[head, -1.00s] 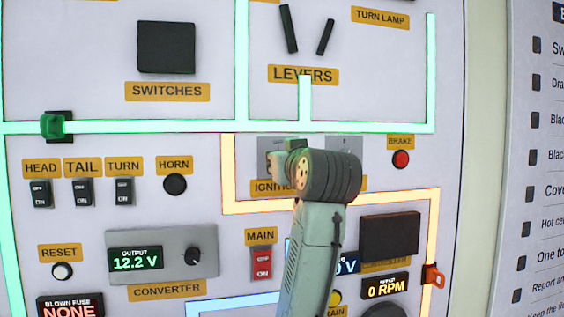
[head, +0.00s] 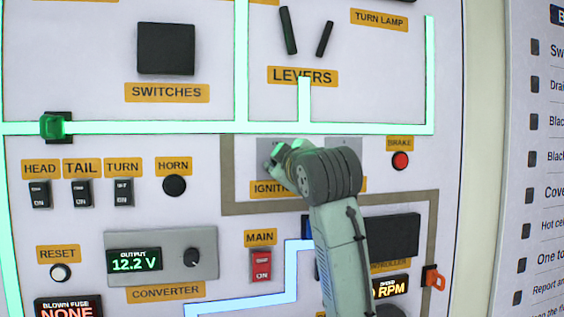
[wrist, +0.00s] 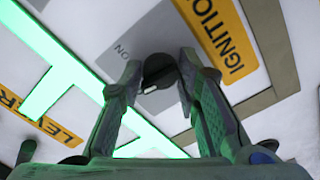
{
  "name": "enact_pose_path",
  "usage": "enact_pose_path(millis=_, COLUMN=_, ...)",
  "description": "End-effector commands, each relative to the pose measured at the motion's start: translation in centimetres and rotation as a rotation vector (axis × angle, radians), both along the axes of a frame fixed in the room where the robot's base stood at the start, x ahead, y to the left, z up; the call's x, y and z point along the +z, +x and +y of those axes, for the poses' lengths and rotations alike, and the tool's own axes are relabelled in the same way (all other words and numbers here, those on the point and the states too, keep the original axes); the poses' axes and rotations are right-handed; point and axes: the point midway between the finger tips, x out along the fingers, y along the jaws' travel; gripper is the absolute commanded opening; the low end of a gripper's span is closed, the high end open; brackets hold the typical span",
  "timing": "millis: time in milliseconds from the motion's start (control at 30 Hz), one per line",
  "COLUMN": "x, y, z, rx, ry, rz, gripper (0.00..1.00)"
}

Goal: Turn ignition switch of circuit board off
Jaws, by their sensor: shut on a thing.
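The ignition switch is a dark round knob (wrist: 158,69) on a grey plate in the wrist view, beside the yellow IGNITION label (wrist: 217,38). The word ON is printed on the plate. My gripper (wrist: 157,82) has one finger on each side of the knob and is shut on it. In the head view my gripper (head: 276,158) is at the ignition plate, above the partly covered IGNITION label (head: 270,189). It hides the knob there. The trace (head: 384,198) running below and right of the switch is unlit grey-brown.
The red BRAKE button (head: 400,160) is just right of my wrist. The MAIN switch (head: 261,265) and converter (head: 160,256) are lower left. An orange clip (head: 433,277) sticks out at lower right. The green trace (head: 340,128) above is lit.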

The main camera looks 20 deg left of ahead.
Motion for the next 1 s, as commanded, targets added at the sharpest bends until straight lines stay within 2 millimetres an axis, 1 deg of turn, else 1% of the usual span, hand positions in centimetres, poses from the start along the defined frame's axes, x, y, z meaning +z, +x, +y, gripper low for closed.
enact_pose_path(millis=300, x=-0.03, y=-0.01, z=-0.02, rx=0.000, ry=-0.109, rz=-0.071, gripper=0.02)
enact_pose_path(millis=867, x=-0.03, y=-0.05, z=0.06, rx=0.001, ry=-0.133, rz=-0.088, gripper=0.02)
enact_pose_path(millis=900, x=-0.03, y=-0.06, z=0.07, rx=0.002, ry=-0.131, rz=-0.088, gripper=0.32)
enact_pose_path(millis=1000, x=-0.02, y=-0.04, z=0.06, rx=0.001, ry=-0.132, rz=-0.087, gripper=0.39)
